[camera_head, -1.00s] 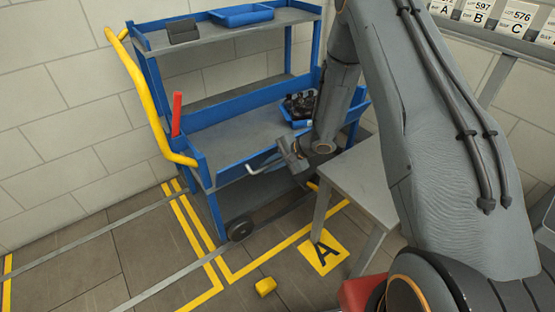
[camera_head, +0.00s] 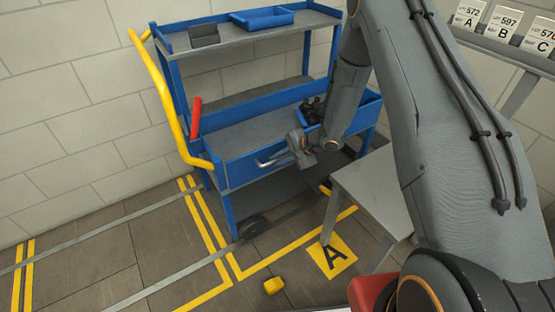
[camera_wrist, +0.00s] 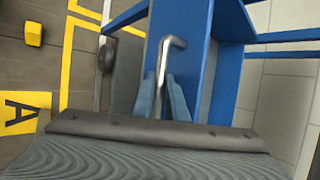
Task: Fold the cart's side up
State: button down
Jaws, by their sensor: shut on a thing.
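The blue cart (camera_head: 215,185) stands by the wall. Its blue side panel (camera_head: 240,168) stands along the front of the middle shelf, its outer face toward me and close to upright. A bent metal handle (camera_head: 268,162) projects from this panel, and it also shows in the wrist view (camera_wrist: 173,45). My gripper (camera_head: 292,153) is at the right end of the handle. In the wrist view my gripper's fingers (camera_wrist: 162,97) are shut around the handle's bar. My arm hides part of the cart's right end.
A blue bin with dark bottles (camera_head: 313,108) sits on the middle shelf. A red lever (camera_head: 196,118) and a yellow push bar (camera_head: 170,95) are at the left. A grey table (camera_head: 375,185) is close at right. A yellow block (camera_head: 274,286) lies on the floor.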

jog(key=shift+w+a+r, duration=0.1)
jog(key=shift+a, duration=0.05)
jog(key=c, duration=2)
grip_release()
jog(key=shift+c, duration=0.2)
jog(key=v, duration=0.7)
jog(key=shift+d+r, duration=0.25)
jog(key=shift+d, duration=0.05)
